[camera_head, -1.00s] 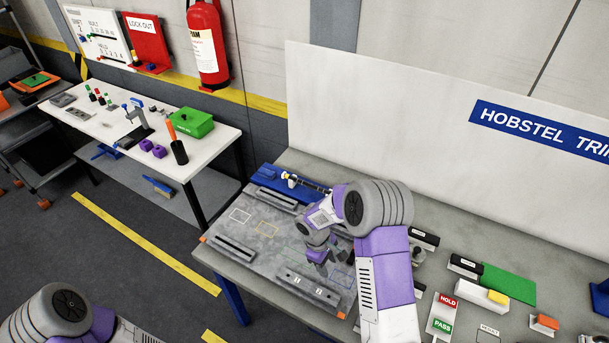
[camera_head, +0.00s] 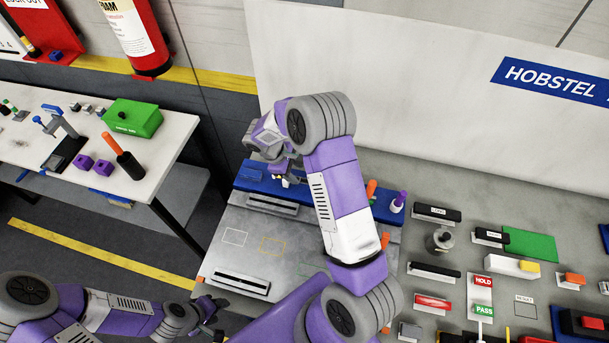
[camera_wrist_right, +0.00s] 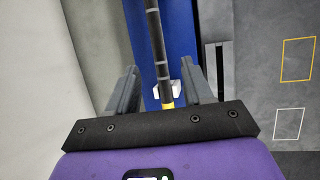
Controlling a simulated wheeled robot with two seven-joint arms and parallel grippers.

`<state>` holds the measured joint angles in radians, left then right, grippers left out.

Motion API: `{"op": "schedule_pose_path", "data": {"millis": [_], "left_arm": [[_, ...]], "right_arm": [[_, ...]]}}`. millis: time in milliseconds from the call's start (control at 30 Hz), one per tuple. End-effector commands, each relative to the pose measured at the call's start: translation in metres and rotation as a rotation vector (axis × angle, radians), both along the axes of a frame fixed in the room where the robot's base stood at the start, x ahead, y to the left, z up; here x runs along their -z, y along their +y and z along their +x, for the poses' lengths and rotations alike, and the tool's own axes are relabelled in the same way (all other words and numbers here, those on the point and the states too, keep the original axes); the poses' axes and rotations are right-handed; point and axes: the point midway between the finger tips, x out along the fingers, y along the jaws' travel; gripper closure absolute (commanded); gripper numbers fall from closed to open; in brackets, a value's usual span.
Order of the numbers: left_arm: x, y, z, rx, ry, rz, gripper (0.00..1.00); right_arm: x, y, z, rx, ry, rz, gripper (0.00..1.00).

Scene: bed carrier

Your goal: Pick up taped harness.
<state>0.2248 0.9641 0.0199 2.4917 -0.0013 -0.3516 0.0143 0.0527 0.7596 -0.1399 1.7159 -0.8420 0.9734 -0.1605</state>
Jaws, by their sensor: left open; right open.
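The taped harness (camera_wrist_right: 157,50) shows in the right wrist view as a dark rod with pale bands and a yellow section near the gripper. It lies along the blue tray (camera_wrist_right: 181,40), which is at the back of the grey board in the head view (camera_head: 247,184). My right gripper (camera_wrist_right: 157,85) is open, with one finger on each side of the harness. In the head view my right gripper (camera_head: 280,174) is over the tray and mostly hides the harness. My left gripper (camera_head: 208,308) is open and empty at the lower left, away from the tray.
The grey board (camera_head: 232,258) has coloured outlines and dark slotted bars. A purple-capped bottle (camera_head: 398,202) stands near the tray's right end. Labelled blocks and a green mat (camera_head: 530,245) are on the right. A pale backboard (camera_head: 410,90) rises behind.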

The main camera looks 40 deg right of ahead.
Motion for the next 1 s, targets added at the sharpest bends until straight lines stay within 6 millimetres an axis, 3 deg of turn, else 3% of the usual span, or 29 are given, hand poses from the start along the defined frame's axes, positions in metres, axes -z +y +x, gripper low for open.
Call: {"op": "schedule_pose_path", "data": {"millis": [433, 1000], "left_arm": [[0.028, 0.000, 0.000, 0.000, -0.001, 0.000, 0.51], [0.030, 0.000, 0.001, 0.000, -0.001, 0.000, 0.51]], "right_arm": [[0.051, -0.024, -0.011, 0.002, 0.001, 0.001, 0.49], [0.053, -0.026, -0.012, 0.001, -0.001, 0.001, 0.49]]}}
